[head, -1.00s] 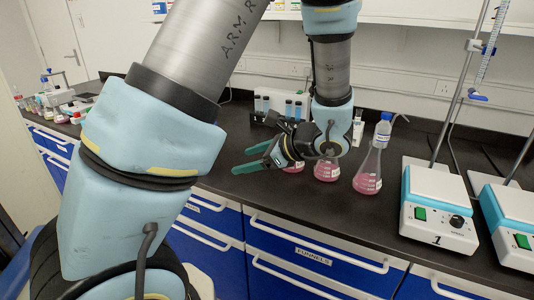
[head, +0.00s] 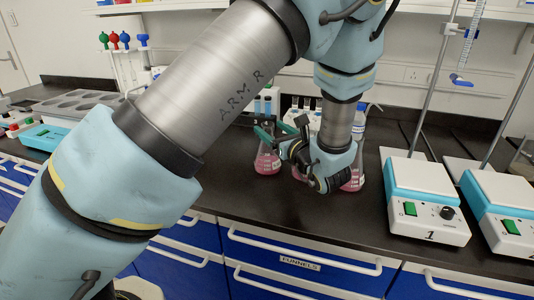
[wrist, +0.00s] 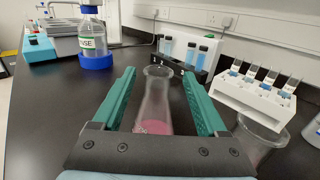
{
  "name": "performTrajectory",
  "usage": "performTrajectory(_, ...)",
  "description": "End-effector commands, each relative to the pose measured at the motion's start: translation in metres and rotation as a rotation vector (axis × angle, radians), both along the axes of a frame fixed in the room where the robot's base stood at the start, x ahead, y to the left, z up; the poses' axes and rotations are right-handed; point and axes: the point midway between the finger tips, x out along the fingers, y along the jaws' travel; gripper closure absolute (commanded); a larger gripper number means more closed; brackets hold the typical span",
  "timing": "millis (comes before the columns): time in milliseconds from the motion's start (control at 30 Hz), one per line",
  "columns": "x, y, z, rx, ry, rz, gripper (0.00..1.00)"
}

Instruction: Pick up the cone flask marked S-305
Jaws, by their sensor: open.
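My gripper (wrist: 158,100) is open, with its two green fingers on either side of a cone flask (wrist: 156,105) holding pink liquid in the wrist view. I cannot tell whether the fingers touch the glass. The head view shows this flask (head: 267,159) standing upright on the black bench, at the green fingers of my gripper (head: 264,135). A second pink flask (head: 299,173) is mostly hidden behind my gripper. A third flask (head: 358,170) stands to its right, partly covered by my wrist. Markings on the flasks are too small to read, so I cannot tell which is S-305.
A rinse bottle (wrist: 92,40) with a blue base stands at the left. Hotplate stirrers (head: 426,200) stand right of the flasks. Bare bench lies in front.

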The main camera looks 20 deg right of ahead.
Motion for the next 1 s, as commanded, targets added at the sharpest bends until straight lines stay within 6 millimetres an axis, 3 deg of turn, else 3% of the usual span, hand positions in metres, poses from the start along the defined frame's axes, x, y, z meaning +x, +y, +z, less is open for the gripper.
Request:
performTrajectory(367, 0.047, 0.006, 0.006, -0.001, 0.000, 0.003, 0.24)
performTrajectory(667, 0.052, 0.006, 0.004, -0.001, 0.000, 0.001, 0.24)
performTrajectory(1000, 0.052, 0.006, 0.004, -0.001, 0.000, 0.001, 0.62)
